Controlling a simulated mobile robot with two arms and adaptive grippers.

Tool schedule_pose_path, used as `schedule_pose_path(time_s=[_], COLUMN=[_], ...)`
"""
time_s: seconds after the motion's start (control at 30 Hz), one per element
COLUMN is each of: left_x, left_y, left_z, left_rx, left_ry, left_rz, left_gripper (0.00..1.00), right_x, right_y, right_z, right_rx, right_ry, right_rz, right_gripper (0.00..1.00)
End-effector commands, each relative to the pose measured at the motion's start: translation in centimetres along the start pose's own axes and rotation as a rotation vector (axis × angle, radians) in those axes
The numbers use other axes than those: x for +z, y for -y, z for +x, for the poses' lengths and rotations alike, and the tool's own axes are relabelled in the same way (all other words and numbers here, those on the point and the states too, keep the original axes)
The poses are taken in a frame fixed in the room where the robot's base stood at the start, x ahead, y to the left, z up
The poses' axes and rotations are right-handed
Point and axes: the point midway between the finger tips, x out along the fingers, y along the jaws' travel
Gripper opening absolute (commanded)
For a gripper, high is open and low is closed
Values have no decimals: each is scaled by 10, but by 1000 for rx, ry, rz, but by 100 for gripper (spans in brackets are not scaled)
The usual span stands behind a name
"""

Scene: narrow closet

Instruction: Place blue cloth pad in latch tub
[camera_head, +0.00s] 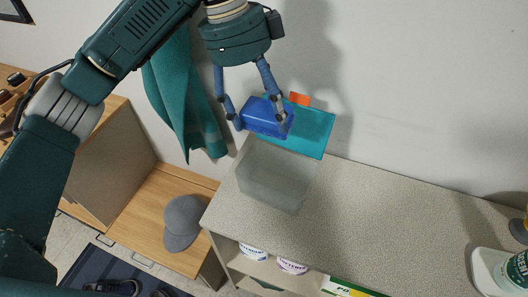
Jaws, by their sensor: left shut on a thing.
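The blue cloth pad (262,116) is held between the fingers of my left gripper (258,108), which is shut on it. The latch tub (272,182) is a clear, see-through box on the speckled grey top, below the pad in the picture. A teal lid (312,133) with an orange latch (299,99) stands raised at the tub's back side, so the tub looks open. The pad is above the tub toward its back edge and overlaps part of the lid in view. I see nothing inside the tub. My right gripper is not in view.
The grey counter (390,220) is clear to the tub's right. A white bottle (500,272) stands at the far right. A teal cloth (185,95) hangs on the wall. A grey cap (183,222) lies on a wooden bench (150,232). Tubs sit on the shelf below.

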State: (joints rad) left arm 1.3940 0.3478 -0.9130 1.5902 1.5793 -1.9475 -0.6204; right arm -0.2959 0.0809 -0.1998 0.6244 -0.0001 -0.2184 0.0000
Motion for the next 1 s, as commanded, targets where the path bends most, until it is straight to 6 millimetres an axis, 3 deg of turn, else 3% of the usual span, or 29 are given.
schedule_pose_path(time_s=[0.1,0.3,0.53,0.77,1.0], left_x=[9,19,24,32,33], left_y=[-1,0,0,0,0], left_z=[29,65,81,112,115], left_rx=[3,0,0,0,-3], left_ry=[1,1,1,1,0], left_rz=[-1,0,-2,-2,-1], left_gripper=[44,44,44,44,44], right_x=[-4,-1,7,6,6], right_y=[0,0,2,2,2], right_z=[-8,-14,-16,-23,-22], right_rx=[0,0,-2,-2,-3], right_ry=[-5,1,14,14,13], right_rz=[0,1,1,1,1], right_gripper=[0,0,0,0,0])
